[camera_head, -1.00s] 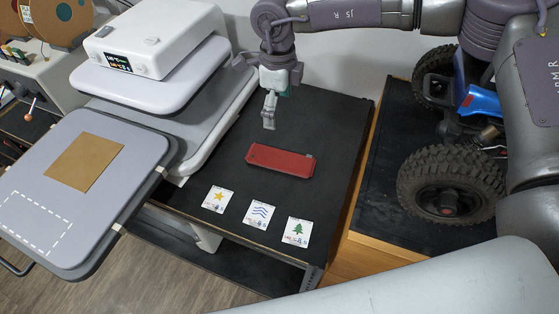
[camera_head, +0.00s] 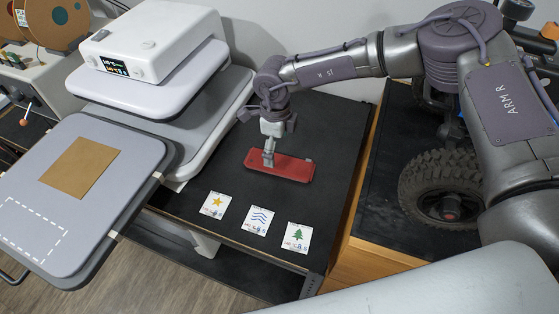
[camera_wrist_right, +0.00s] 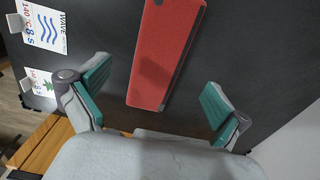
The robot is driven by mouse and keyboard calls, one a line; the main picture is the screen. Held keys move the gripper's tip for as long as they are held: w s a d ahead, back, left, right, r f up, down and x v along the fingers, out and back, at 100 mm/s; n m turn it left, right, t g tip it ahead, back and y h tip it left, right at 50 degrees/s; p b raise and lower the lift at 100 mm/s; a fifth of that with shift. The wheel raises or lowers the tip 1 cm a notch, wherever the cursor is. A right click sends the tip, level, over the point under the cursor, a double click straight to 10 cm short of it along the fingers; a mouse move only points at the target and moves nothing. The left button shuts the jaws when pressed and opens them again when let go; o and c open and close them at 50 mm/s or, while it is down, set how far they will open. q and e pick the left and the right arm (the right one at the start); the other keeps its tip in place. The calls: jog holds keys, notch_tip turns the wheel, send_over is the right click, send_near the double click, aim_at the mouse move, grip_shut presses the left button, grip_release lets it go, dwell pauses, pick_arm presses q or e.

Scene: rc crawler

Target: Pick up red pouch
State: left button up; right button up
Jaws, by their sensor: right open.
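The red pouch (camera_head: 287,168) lies flat on the black table mat in the head view. It also shows in the right wrist view (camera_wrist_right: 165,55), between the two fingers and extending up past the frame's top edge. My right gripper (camera_head: 268,160) points down over the left part of the pouch and hides a little of it. In the right wrist view my right gripper (camera_wrist_right: 155,98) is open, its teal finger pads wide apart on either side of the pouch. I cannot tell the exact height above the pouch. My left gripper is not in view.
Three cards, with a star (camera_head: 215,205), waves (camera_head: 257,220) and a tree (camera_head: 297,237), lie in front of the pouch. A white press machine (camera_head: 150,45) stands at the left. A vehicle's wheel (camera_head: 440,188) is at the right. The mat's back right is clear.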

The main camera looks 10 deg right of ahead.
aim_at(280, 164)
notch_tip(280, 164, down, 4)
jog(key=shift+a+f+p, duration=0.15)
jog(key=shift+f+p, duration=0.05)
jog(key=shift+p, duration=1)
jog(key=shift+w+f, duration=0.1)
jog(key=shift+f, duration=0.2)
jog(key=c, duration=1.2)
